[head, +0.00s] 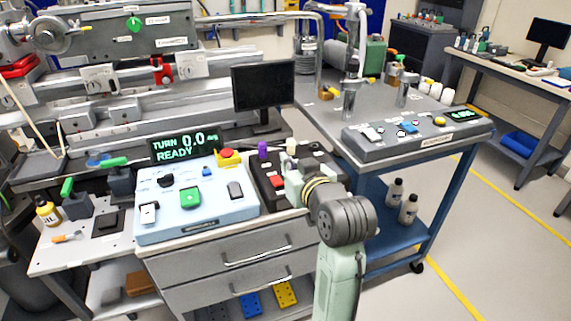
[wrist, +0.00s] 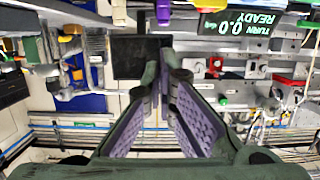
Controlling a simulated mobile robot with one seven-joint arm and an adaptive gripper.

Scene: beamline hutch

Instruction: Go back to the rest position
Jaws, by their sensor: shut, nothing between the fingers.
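My gripper (head: 291,182) is in the head view over the dark control box (head: 268,195) at the right end of the bench top. My arm rises from the bottom of the picture and partly hides that box. Whether the gripper touches the box cannot be told. In the wrist view, the two dark fingers with purple inner pads (wrist: 166,68) come together at the tips and hold nothing.
The pale blue control panel (head: 215,213) with a green button lies left of my gripper. A black monitor (head: 263,87) stands behind. A blue-framed cart (head: 420,160) with a grey panel (head: 420,132) stands to the right. Open floor (head: 500,270) lies beyond it.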

